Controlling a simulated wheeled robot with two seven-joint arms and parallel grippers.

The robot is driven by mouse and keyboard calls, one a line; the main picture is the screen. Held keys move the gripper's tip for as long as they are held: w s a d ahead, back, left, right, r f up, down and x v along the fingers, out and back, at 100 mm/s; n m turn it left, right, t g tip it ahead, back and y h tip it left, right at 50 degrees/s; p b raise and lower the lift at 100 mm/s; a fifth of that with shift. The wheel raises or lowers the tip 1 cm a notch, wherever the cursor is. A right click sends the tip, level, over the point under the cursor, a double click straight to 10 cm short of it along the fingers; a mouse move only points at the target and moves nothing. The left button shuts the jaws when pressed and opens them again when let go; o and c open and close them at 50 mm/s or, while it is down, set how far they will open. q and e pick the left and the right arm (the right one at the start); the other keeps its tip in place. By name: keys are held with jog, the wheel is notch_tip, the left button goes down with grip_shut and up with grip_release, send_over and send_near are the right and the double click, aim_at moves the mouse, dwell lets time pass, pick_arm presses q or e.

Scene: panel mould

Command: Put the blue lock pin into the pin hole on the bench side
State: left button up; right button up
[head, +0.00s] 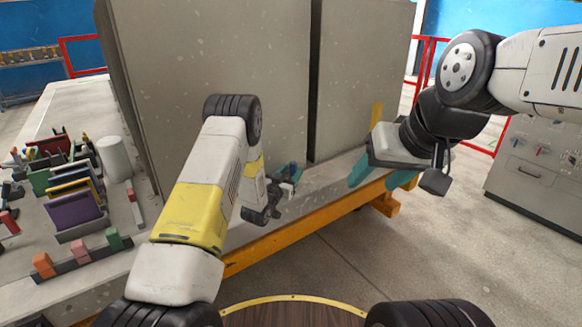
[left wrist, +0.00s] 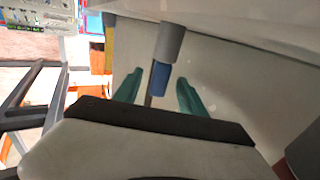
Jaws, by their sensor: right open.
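The blue lock pin (left wrist: 159,79) lies between the green fingers of my left gripper in the left wrist view. A visible gap separates it from each finger. A grey cylinder (left wrist: 171,42) adjoins its far end; I cannot tell whether it is part of the pin or a separate holder. In the head view my left gripper (head: 288,178) is low in front of the grey panels, and the pin there is small and mostly hidden. My right gripper (head: 372,184) is open and empty at the bench's right end. I cannot make out the pin hole.
Tall grey panels (head: 215,80) stand on the bench, which has an orange frame (head: 290,232) below. At left are colored bins (head: 75,205), a white cylinder (head: 114,158) and small blocks (head: 80,252). A grey cabinet (head: 535,170) stands at right. Floor (head: 350,265) is clear in front.

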pick_arm(q)
jog(key=shift+f, duration=0.1)
jog(key=shift+s+a+f, duration=0.1)
jog(key=shift+s+a, duration=0.15)
jog(key=shift+s, duration=0.25)
jog(key=v, duration=0.6)
jog(key=shift+s+a, duration=0.1)
jog(key=shift+s, duration=0.2)
jog(key=shift+s, duration=0.1)
